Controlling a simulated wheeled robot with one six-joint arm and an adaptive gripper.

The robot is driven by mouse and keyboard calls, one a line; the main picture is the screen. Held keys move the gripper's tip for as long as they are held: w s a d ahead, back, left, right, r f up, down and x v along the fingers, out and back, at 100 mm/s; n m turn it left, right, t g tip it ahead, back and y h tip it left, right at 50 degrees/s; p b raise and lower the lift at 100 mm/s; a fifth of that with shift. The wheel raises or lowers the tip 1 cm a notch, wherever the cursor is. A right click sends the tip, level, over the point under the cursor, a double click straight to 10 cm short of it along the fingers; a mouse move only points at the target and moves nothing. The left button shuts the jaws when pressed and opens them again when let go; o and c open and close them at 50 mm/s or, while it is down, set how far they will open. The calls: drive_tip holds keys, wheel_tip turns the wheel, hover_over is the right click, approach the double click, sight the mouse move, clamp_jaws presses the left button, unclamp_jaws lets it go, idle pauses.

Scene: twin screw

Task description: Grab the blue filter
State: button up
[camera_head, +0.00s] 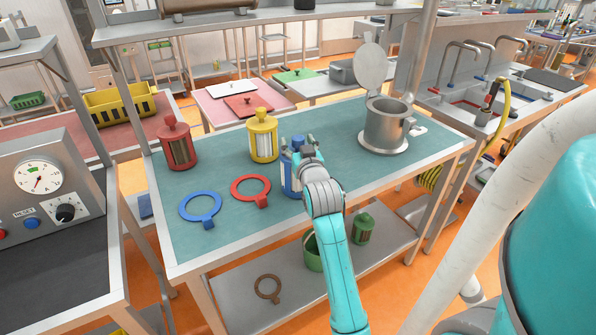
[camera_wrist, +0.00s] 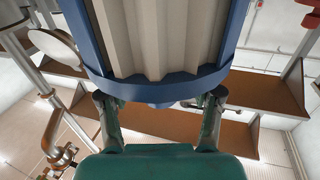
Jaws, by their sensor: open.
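The blue filter (camera_head: 288,178) stands upright on the teal table, with a blue cap and a pale body partly hidden behind my arm. My gripper (camera_head: 298,148) is at its top in the head view. In the wrist view the filter's blue rim (camera_wrist: 155,88) and pale pleated body (camera_wrist: 160,40) fill the upper middle. My gripper's two fingers (camera_wrist: 160,104) are spread apart below the rim, with a short blue knob between them. Clear contact with the knob does not show.
A yellow filter (camera_head: 263,140) and a red filter (camera_head: 177,145) stand to the left. A blue ring (camera_head: 183,206) and a red ring (camera_head: 235,189) lie in front. A metal housing (camera_head: 386,125) with a raised lid stands right. Green parts sit on the lower shelf (camera_head: 235,290).

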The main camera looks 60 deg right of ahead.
clamp_jaws()
drive_tip(key=shift+r, duration=0.15)
